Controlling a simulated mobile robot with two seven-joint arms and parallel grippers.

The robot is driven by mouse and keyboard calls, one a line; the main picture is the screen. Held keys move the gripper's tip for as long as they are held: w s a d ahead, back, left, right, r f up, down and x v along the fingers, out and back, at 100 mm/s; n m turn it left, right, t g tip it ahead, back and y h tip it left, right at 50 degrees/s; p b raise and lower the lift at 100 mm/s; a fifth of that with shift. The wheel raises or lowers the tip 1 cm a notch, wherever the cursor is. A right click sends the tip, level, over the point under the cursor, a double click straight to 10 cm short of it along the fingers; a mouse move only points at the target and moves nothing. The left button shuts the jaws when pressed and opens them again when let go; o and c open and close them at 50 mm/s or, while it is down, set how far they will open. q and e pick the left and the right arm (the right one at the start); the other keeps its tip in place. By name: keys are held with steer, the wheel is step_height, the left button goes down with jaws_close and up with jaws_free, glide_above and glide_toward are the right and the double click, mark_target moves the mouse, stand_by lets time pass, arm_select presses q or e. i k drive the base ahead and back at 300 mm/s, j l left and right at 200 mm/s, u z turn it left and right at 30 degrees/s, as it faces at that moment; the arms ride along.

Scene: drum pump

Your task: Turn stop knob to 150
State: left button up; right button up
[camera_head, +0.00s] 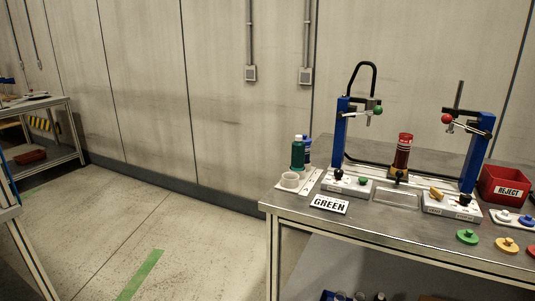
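A bench (380,226) stands on the right with a two-post blue fixture on it. The left control box (349,190) carries a black knob (338,174) and a green knob (363,181). The right control box (446,207) carries a yellow knob (436,193) and a black knob (464,200). I cannot tell which one is the stop knob, and any scale marks are too small to read. Neither of my grippers is in view.
A red REJECT bin (506,185) is at the right, near loose coloured knobs (467,237). The floor (190,245) left of the bench is clear.

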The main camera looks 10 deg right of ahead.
mark_target(465, 199)
steer(key=z, duration=1.65)
steer(key=i+l+u, duration=0.15)
steer(key=i+l, duration=0.9)
steer(key=i+l+u, duration=0.1)
steer(key=u, duration=0.95)
